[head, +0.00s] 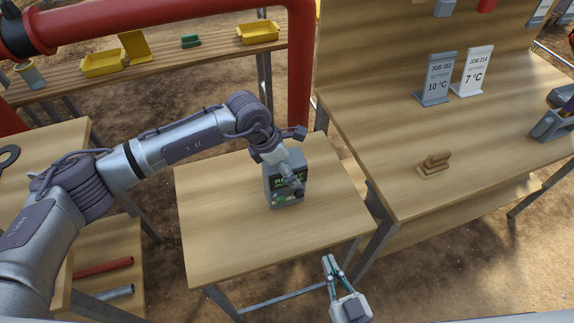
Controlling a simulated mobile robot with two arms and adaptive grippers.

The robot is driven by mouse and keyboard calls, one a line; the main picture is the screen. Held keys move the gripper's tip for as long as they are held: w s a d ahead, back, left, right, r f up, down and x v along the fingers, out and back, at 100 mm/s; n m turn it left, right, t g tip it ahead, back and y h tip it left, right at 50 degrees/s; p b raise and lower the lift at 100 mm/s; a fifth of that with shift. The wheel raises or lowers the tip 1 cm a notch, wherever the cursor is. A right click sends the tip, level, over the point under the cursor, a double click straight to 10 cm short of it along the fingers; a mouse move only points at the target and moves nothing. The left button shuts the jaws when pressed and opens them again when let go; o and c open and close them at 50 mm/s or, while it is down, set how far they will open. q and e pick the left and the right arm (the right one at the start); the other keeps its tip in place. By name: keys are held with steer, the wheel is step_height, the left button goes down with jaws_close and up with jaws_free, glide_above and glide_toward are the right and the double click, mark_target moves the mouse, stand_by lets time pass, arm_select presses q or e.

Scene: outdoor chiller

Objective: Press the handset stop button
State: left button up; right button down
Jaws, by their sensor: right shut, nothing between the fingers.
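The handset (290,201) is a dark grey box with green lettering on its face, standing on the middle wooden table. A green button (281,198) shows low on its front, and a dark knob-like part sits to the right of it. My left arm comes in from the left, and its gripper (294,181) is right in front of the handset's face, covering part of the lettering. I cannot tell whether it touches a button, or which button is the stop. My right gripper (331,263) is shut and empty, in front of the table's near edge.
The middle table (225,240) is otherwise bare. The right bench (480,150) holds a grey job card (437,78), a white job card (473,71) and a wooden stamp (434,164). A red pipe (302,70) stands behind. Yellow bins (103,63) sit on the back shelf.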

arm_select(q)
steer(key=shift+r, duration=0.1)
steer(key=v, duration=1.2)
steer(key=shift+s, duration=0.1)
